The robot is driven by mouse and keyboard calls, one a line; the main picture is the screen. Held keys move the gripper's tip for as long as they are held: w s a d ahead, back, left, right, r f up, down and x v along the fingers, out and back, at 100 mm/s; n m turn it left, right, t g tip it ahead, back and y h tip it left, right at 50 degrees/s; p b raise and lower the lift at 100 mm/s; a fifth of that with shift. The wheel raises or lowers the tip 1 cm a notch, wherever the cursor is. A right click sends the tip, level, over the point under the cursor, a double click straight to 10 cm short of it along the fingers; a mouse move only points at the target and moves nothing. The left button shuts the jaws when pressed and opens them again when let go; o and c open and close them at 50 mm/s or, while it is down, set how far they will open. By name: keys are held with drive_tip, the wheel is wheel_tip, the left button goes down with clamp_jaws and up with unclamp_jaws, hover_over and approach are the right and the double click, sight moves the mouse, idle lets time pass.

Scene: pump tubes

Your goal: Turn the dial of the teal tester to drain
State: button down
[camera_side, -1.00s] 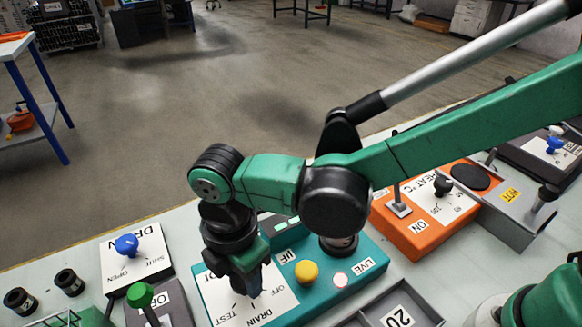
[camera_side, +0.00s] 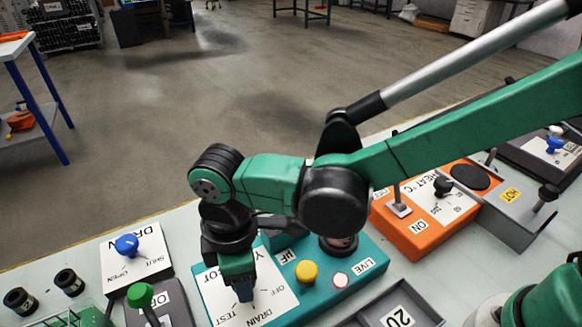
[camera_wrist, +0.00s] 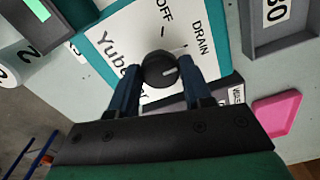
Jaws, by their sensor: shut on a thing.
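The teal tester (camera_side: 322,290) sits on the bench with a white dial plate marked OFF, DRAIN and TEST. Its black dial (camera_wrist: 160,72) shows in the wrist view, with a white pointer line aimed right, just below the tick beside the DRAIN label (camera_wrist: 200,38). My gripper (camera_side: 243,296) points down over the plate and is shut on the dial, one blue finger on each side of it. In the side view the gripper hides the dial. In the wrist view the right finger covers the plate below DRAIN, so TEST is hidden there.
On the tester, a yellow knob (camera_side: 306,271) and a LIVE button (camera_side: 341,279) lie right of my gripper. An orange heater box (camera_side: 412,236) stands farther right. A blue-handled drain panel (camera_side: 127,244) and a green-knobbed box (camera_side: 140,296) are left. A grey tray (camera_side: 372,310) is in front.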

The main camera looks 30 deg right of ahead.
idle(0.4)
drive_tip(key=shift+c, duration=1.9)
unclamp_jaws()
drive_tip(key=shift+r, duration=2.8)
drive_tip(key=d+r+m+t, duration=0.3)
drive_tip(key=d+m+t, duration=0.4)
drive_tip(key=d+m, duration=0.8)
drive_tip(key=d, duration=1.1)
drive_tip(key=shift+s, duration=0.15)
